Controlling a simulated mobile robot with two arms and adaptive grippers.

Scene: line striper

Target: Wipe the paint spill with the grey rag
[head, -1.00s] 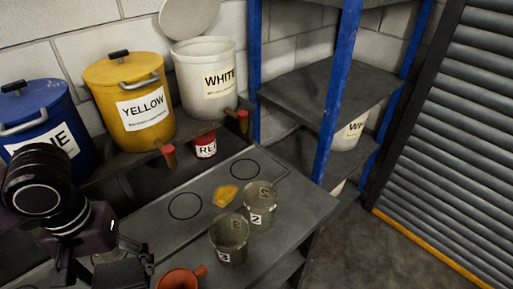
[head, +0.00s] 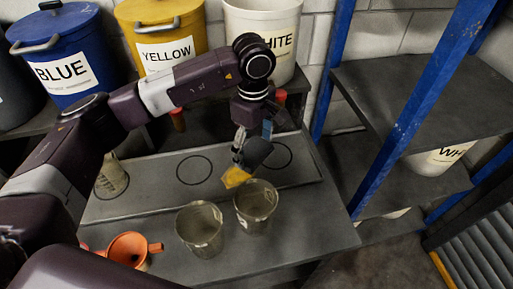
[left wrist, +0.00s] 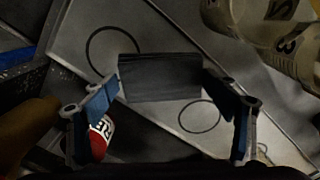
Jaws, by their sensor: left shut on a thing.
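The grey rag (head: 259,152) hangs in my left gripper (head: 252,141), which is shut on it above the metal work table (head: 290,235). The yellow paint spill (head: 235,178) shows just below and left of the rag; the rag may cover part of it. In the left wrist view the dark rag (left wrist: 160,77) sits between the blue-padded fingers of the left gripper (left wrist: 168,105), and the spill is not visible there. I cannot tell whether the rag touches the table. My right gripper is not in view.
Two metal cups (head: 200,229) (head: 256,203) stand right in front of the spill. An orange funnel (head: 128,249) is at the front left, and another cup (head: 112,178) stands at the left. Blue (head: 62,55), yellow (head: 165,30) and white (head: 262,30) buckets line the back shelf.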

